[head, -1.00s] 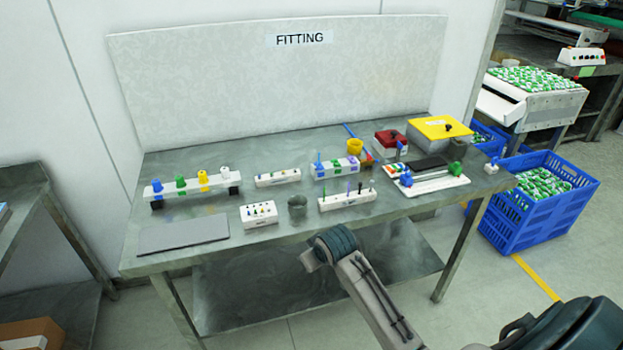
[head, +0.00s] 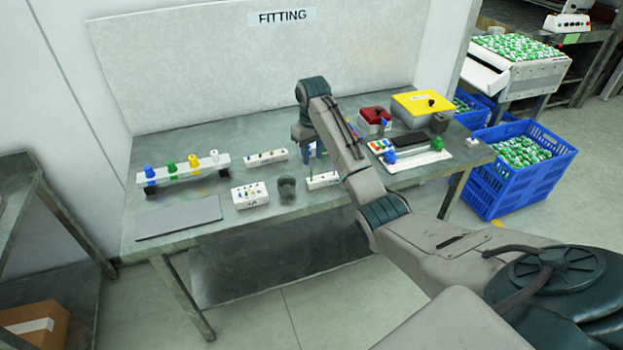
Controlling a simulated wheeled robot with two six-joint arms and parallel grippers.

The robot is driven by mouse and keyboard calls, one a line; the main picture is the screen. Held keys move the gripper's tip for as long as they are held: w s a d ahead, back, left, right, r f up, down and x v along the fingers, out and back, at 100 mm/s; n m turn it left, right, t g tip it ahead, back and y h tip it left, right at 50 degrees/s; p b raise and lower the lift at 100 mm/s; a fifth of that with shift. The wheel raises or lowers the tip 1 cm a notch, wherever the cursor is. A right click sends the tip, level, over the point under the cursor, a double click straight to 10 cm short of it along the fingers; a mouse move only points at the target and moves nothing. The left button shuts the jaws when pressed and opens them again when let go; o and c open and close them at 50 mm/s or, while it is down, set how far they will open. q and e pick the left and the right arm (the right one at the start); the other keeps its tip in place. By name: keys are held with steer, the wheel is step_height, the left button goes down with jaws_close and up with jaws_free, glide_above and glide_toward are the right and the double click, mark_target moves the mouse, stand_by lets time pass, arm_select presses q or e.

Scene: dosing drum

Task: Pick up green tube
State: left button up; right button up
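Several green things show, and I cannot tell which is the green tube. A green piece (head: 171,168) stands between blue and yellow ones on the long white rack (head: 205,171) at the left. A thin green upright item (head: 310,172) stands in the front white holder (head: 324,181), partly hidden by my arm. My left gripper is out of view.
A blue crate (head: 520,175) stands at the right.

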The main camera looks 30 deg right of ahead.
step_height(320, 180, down, 3)
steer(key=shift+w+r+p, duration=0.1)
steer(key=shift+w+p, duration=0.05)
steer(key=shift+p, duration=0.25)
steer(key=shift+f+p, duration=0.35)
step_height(320, 180, down, 4)
steer(key=shift+a+r+p, duration=0.1)
steer(key=shift+r+p, duration=0.1)
steer(key=shift+p, duration=0.55)
steer(key=shift+w+f, duration=0.1)
steer(key=shift+f, duration=0.35)
jaws_close()
